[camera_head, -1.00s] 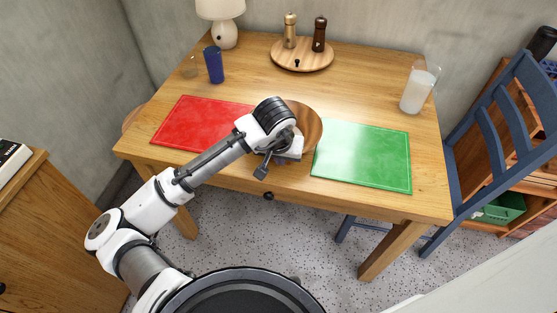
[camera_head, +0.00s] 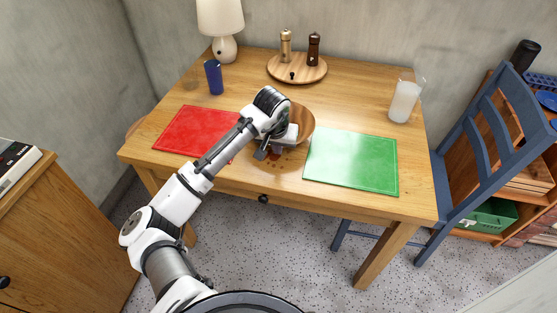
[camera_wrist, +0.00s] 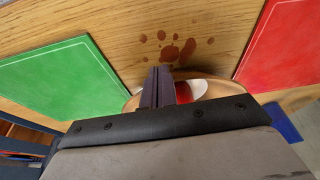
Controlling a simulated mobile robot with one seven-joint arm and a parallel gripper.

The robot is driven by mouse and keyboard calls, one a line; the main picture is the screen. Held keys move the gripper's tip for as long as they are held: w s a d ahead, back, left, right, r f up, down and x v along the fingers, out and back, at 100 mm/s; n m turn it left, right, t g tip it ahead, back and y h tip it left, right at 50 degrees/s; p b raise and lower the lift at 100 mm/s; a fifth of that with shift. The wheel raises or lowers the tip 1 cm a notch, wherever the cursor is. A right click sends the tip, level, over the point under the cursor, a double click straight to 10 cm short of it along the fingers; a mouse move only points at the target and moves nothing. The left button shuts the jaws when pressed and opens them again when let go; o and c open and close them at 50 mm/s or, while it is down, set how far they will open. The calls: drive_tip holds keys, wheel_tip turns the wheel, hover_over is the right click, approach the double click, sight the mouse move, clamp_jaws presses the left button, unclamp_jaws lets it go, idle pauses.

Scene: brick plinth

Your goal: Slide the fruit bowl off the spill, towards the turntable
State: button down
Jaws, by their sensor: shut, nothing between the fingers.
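The wooden fruit bowl (camera_head: 304,118) stands on the table between the red and green mats, partly hidden by my gripper and wrist. In the wrist view its rim (camera_wrist: 131,103) shows around my fingers, with something red and white inside. The spill (camera_head: 275,154) is dark red-brown spots on the table's front side of the bowl. In the wrist view the spill (camera_wrist: 172,51) lies bare beside the bowl rim; whether any is under the bowl is hidden. My gripper (camera_wrist: 158,72) is shut and empty at the bowl; contact is unclear. The round wooden turntable (camera_head: 311,75) is behind the bowl.
Two mills (camera_head: 286,47) stand on the turntable. A red mat (camera_head: 190,130) lies left and a green mat (camera_head: 350,162) right. A blue cup (camera_head: 214,78) and lamp (camera_head: 221,18) stand back left, a milk jug (camera_head: 404,101) right. Bare wood separates bowl and turntable.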

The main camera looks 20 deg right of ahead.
sight(299, 115)
drive_tip(key=w+d, duration=0.2)
drive_tip(key=w, duration=0.2)
drive_tip(key=w+d, duration=0.3)
drive_tip(key=w, duration=0.1)
drive_tip(key=w+d+p, duration=0.1)
drive_tip(key=w+d, duration=0.1)
drive_tip(key=w, duration=0.2)
drive_tip(key=shift+w+d+f, duration=0.1)
drive_tip(key=shift+w+d, duration=0.25)
drive_tip(key=shift+d, duration=0.05)
drive_tip(key=shift+s, duration=0.1)
